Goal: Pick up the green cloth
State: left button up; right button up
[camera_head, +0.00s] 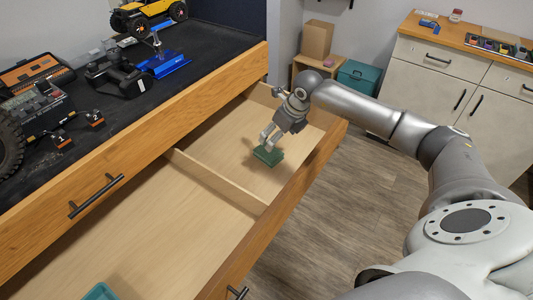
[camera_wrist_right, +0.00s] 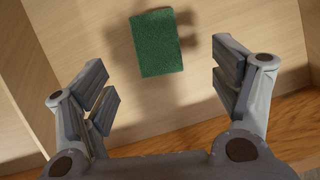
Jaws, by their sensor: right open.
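The green cloth (camera_head: 268,155) is a small folded rectangle lying on the floor of the open drawer's far compartment. In the right wrist view the cloth (camera_wrist_right: 158,43) lies ahead of the fingers, at upper middle. My right gripper (camera_head: 268,141) is over the cloth in the head view. In the right wrist view my right gripper (camera_wrist_right: 168,95) is open, with a finger at each side and nothing between the pads. The cloth looks apart from both fingers. My left gripper is in neither view.
The drawer's divider (camera_head: 215,180) separates the far compartment from the near one. The drawer's front wall (camera_head: 290,205) is close to my right arm. A teal item (camera_head: 100,292) shows at the bottom edge. The workbench top (camera_head: 150,95) holds tools and a yellow crawler (camera_head: 148,14).

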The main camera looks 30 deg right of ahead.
send_over(273, 154)
notch_tip(273, 154, down, 4)
jog(key=shift+d+f+p, duration=0.1)
jog(key=shift+p, duration=0.2)
jog(key=p+x, duration=0.1)
jog(key=x, duration=0.3)
jog(key=shift+f, duration=0.65)
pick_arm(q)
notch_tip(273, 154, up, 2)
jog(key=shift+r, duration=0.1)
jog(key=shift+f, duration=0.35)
pick_arm(e)
jog(key=shift+f, duration=0.2)
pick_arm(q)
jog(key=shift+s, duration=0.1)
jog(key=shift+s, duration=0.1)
pick_arm(e)
jog(key=shift+s+a, duration=0.1)
jog(key=shift+a, duration=0.15)
jog(key=c, duration=1)
